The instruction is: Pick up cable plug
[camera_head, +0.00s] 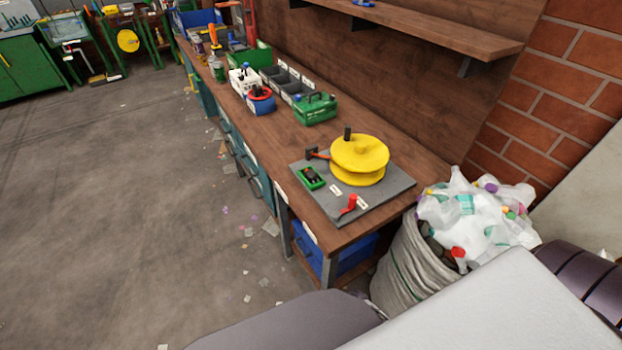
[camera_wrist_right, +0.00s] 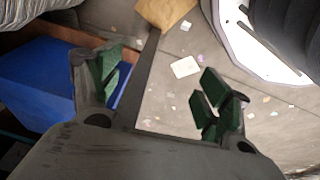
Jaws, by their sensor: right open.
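A yellow cable reel (camera_head: 360,155) lies on a grey board (camera_head: 385,192) at the near end of the workbench. A small dark and orange-red piece, which looks like the cable plug (camera_head: 317,154), sits against the reel's left side. It is too small to make out fully. My right gripper (camera_wrist_right: 163,85) shows in the right wrist view, its green-padded fingers wide apart with nothing between them. It is over the littered floor beside the bench, away from the plug. My left gripper is in neither view.
On the board are a green box (camera_head: 312,178) and a red piece (camera_head: 348,205). A green case (camera_head: 315,109) and grey bins (camera_head: 290,83) stand farther back. A sack of bottles (camera_head: 405,270) stands at the bench's near end. A blue crate (camera_wrist_right: 35,85) is left of my right gripper.

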